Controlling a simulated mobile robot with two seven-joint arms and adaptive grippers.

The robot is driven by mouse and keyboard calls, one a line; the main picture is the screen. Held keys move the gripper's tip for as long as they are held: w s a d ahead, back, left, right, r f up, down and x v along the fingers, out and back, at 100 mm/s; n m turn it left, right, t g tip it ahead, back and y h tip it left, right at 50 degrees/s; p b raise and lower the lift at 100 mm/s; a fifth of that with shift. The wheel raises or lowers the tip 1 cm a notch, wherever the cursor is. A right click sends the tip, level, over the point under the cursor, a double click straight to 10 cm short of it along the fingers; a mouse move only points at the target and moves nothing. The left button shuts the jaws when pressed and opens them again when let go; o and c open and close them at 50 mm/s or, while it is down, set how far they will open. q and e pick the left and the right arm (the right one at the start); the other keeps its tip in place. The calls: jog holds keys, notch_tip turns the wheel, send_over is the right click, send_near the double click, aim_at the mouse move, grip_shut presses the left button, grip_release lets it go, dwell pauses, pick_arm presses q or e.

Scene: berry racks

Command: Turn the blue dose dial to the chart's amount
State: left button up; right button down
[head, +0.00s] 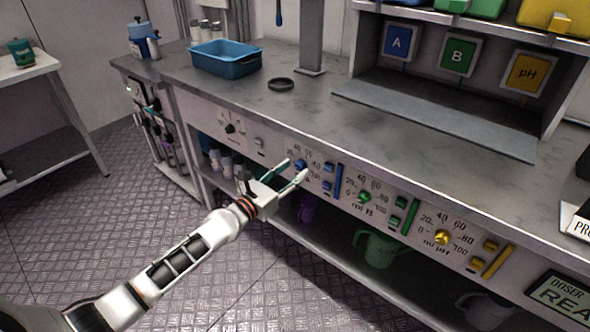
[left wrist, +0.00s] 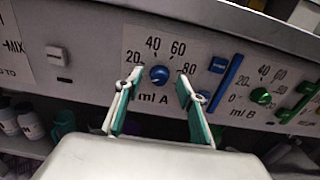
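The blue dose dial (head: 300,164) is on the front panel of the bench, on the "ml A" scale. In the left wrist view the blue dial (left wrist: 159,75) sits at the middle of a scale with 20, 40, 60 and 80 readable; its pointer is too small to read. My left gripper (head: 296,168) is open and empty in front of the panel. In the left wrist view its fingertips (left wrist: 160,82) show on either side of the dial; I cannot tell whether they touch it. No dose chart is readable. My right gripper is not in view.
Blue buttons and a blue bar (head: 339,180) are right of the dial. The green dial (head: 364,197) and yellow dial (head: 442,237) follow along the panel. A display (head: 562,296) is at lower right. A shelf with a green jug (head: 378,248) runs below.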

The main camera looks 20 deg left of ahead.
pick_arm(q)
jog(key=shift+x, duration=0.9)
jog(key=shift+c, duration=0.3)
jog(key=c, duration=1)
jog(key=shift+c, duration=0.2)
